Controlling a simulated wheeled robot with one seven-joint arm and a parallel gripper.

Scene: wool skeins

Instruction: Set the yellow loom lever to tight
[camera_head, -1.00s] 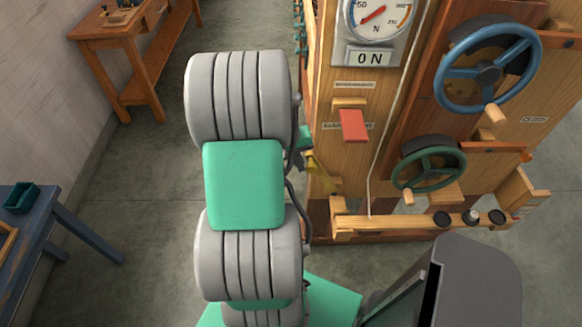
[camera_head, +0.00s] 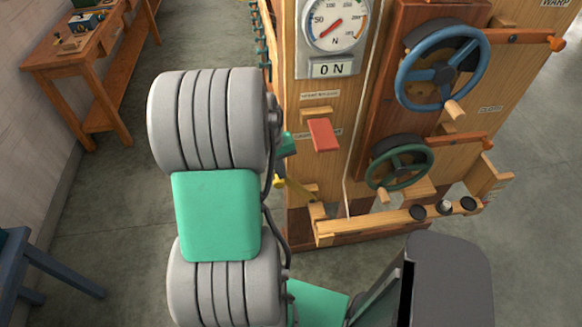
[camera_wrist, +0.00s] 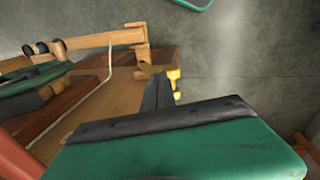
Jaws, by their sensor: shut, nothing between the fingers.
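The yellow lever (camera_head: 279,182) shows low on the left side of the wooden loom frame in the head view, mostly hidden behind my arm. In the wrist view its yellow end (camera_wrist: 175,80) stands just right of my fingertips. My gripper (camera_wrist: 160,82) is shut and empty, its dark fingers close beside the lever; I cannot tell if they touch. A gauge (camera_head: 336,24) on the loom has its red needle low, and the display (camera_head: 334,69) under it reads 0 N. The lever's setting marks are not readable.
A red paddle (camera_head: 323,135) sticks out above the lever area. A blue handwheel (camera_head: 443,67) and a green handwheel (camera_head: 399,167) are to the right. A wooden rail (camera_head: 385,224) with dark round pegs juts out low. A workbench (camera_head: 70,64) stands far left; grey floor lies between.

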